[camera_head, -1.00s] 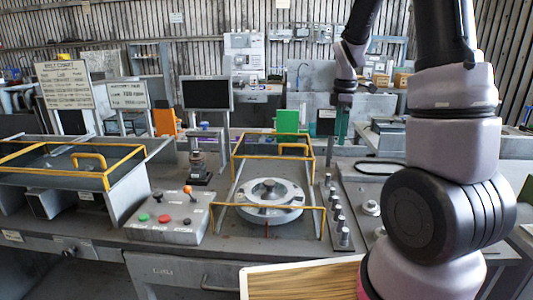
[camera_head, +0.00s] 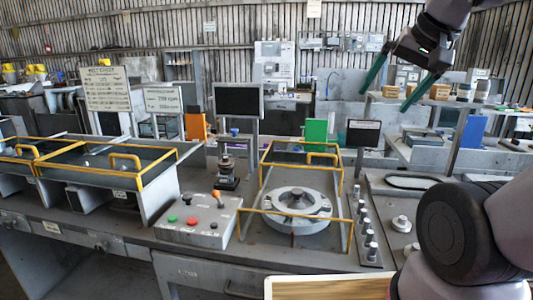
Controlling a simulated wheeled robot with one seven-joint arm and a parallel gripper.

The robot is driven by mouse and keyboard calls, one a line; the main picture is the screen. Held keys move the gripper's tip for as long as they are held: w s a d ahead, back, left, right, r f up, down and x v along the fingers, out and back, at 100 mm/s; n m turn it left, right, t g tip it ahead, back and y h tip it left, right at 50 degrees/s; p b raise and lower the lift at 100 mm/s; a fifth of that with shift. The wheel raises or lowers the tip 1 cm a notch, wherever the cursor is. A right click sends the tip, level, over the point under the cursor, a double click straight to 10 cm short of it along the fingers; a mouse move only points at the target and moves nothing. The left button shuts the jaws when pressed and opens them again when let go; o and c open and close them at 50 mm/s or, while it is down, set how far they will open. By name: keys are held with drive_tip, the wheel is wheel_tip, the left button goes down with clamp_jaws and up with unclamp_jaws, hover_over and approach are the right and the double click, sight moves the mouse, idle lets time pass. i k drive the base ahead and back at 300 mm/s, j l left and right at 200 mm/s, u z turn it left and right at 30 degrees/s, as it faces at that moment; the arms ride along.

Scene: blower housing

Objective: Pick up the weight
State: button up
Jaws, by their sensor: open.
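Several small silver cylinders (camera_head: 366,238), which look like weights, stand upright in a row on a narrow plate right of the blower housing. I cannot tell which one the task means. The round grey blower housing (camera_head: 298,203) lies inside a yellow-railed frame on the bench. My gripper (camera_head: 384,101) is at the upper right, high above the bench, with its two green fingers spread apart and nothing between them. It is well away from the cylinders.
A control box (camera_head: 198,222) with buttons and a lever sits left of the housing. A grey panel with a round knob (camera_head: 402,223) is to the right. Yellow rails (camera_head: 300,217) border the housing. A shelf (camera_head: 395,99) with boxes stands behind at the right.

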sight(364, 211)
drive_tip(key=k+l+u, duration=0.1)
drive_tip(key=l+u, duration=0.15)
drive_tip(key=k+l+u, duration=0.1)
drive_tip(key=l+u, duration=0.15)
drive_tip(key=l, duration=0.15)
drive_tip(key=k+l+u, duration=0.25)
drive_tip(key=i+l, duration=0.05)
drive_tip(key=i, duration=0.05)
